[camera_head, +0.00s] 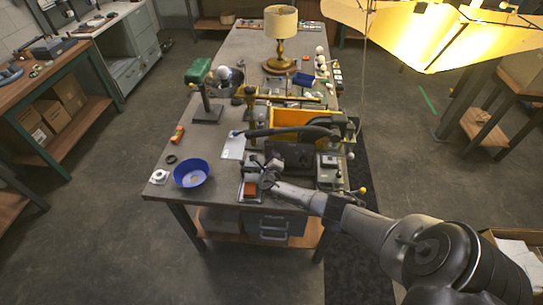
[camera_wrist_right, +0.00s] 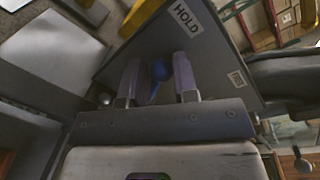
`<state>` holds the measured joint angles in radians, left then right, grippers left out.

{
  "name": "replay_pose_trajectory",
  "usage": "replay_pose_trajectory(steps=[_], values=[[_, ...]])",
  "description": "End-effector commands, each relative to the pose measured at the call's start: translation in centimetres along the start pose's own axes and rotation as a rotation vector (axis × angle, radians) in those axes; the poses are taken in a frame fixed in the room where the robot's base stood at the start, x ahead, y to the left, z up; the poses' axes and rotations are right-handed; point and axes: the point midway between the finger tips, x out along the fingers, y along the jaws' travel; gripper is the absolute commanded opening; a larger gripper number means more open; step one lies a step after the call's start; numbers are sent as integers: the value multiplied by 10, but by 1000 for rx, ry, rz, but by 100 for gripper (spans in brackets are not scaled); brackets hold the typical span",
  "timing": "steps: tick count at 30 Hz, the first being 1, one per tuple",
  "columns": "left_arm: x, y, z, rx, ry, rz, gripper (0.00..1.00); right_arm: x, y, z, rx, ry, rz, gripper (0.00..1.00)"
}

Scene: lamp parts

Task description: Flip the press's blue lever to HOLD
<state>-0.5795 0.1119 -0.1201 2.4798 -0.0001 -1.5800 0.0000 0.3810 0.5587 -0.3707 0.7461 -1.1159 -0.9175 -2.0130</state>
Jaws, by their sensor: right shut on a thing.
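The press's blue lever (camera_wrist_right: 160,71) shows in the right wrist view, with a round blue knob on a short stalk in front of a dark grey panel. My right gripper (camera_wrist_right: 158,82) has one finger on each side of it and is shut on it. A white HOLD label (camera_wrist_right: 186,17) is on the panel above and right of the knob. A second, smaller label (camera_wrist_right: 238,79) lies further right, too small to read. In the head view my right gripper (camera_head: 268,177) is at the dark press (camera_head: 291,154); the lever is hidden there. My left gripper is not in view.
A blue bowl (camera_head: 191,173) and a white sheet (camera_head: 233,147) lie left of the press. A yellow-orange bin (camera_head: 299,118) and a black curved part stand behind it.

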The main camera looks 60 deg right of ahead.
Motion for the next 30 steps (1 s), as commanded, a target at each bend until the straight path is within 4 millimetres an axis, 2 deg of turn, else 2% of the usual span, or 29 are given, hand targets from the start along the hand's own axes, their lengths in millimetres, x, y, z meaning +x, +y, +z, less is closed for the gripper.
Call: replay_pose_trajectory(steps=[13,14,21,30], values=[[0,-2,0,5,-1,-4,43,1,1,-5,-17,8,1,0],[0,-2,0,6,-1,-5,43,1,1,-5,-17,8,1,30],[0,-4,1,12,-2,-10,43,0,1,-3,-12,5,2,52],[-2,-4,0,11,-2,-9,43,-2,1,-1,-9,2,3,54]])
